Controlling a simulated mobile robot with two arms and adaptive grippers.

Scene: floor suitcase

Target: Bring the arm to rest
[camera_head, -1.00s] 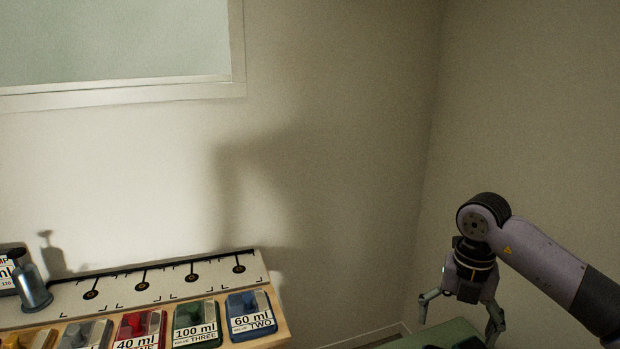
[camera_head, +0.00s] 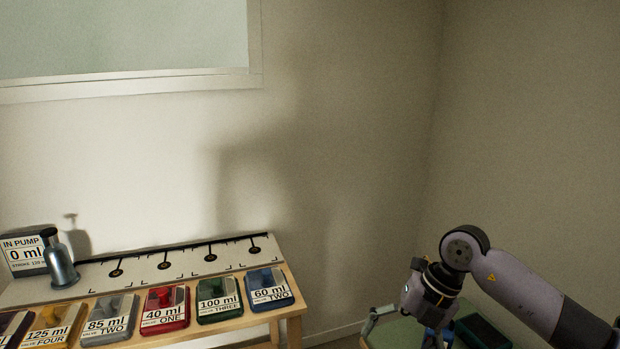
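My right arm comes in from the lower right. Its gripper (camera_head: 405,328) points down at the bottom edge of the view, right of the bench. Its fingers look spread apart, with nothing seen between them, though the tips are partly cut off or hard to make out. The gripper is in front of a green surface (camera_head: 466,313) with a dark item (camera_head: 485,332) on it. My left arm and gripper are not in view.
A wooden bench (camera_head: 293,308) at lower left carries several coloured valve blocks, including a blue one (camera_head: 268,283) marked 60 ml. Walls close off the back and right.

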